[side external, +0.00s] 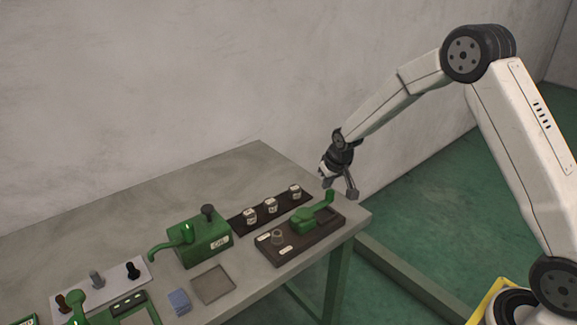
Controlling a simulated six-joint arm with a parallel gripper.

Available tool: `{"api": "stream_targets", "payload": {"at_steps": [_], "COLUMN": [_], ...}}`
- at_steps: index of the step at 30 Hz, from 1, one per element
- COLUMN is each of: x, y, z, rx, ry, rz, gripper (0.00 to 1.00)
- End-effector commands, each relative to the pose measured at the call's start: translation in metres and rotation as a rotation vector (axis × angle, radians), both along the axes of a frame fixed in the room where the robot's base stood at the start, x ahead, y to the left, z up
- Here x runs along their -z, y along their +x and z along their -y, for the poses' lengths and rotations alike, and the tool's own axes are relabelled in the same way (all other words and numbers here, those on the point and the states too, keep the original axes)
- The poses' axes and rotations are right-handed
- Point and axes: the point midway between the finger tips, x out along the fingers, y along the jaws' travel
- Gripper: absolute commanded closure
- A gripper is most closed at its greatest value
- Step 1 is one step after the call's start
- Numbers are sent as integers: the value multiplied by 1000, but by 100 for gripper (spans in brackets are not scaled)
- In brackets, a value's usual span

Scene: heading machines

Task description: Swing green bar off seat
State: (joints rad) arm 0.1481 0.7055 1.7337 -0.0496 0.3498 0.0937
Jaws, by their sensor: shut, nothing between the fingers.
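The green bar (316,214) is on a dark base block (297,246) near the table's right end. Its thick end lies on the block and its upturned end rises at the right. A round grey metal piece (277,237) sits at the block's left; I cannot tell whether this is the seat or whether a seat is hidden under the bar. My gripper (340,190) is shut and empty, pointing down just above and beside the upturned end. It appears apart from the bar, though depth is hard to judge.
Behind the block is a dark strip (236,223) with several small white labelled pieces. A green machine (200,240) with a lever stands left. A shallow tray (213,285) and blue block (179,301) are in front. The table's back left (150,205) is clear.

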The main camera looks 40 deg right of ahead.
Motion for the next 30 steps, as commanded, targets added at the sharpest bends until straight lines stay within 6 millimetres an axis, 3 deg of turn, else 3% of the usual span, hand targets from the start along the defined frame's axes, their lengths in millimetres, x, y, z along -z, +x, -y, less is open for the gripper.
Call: {"api": "stream_targets", "payload": {"at_steps": [30], "x": [0], "y": [-15], "z": [1], "rx": [143], "ry": [0], "rz": [-1], "gripper": [100]}}
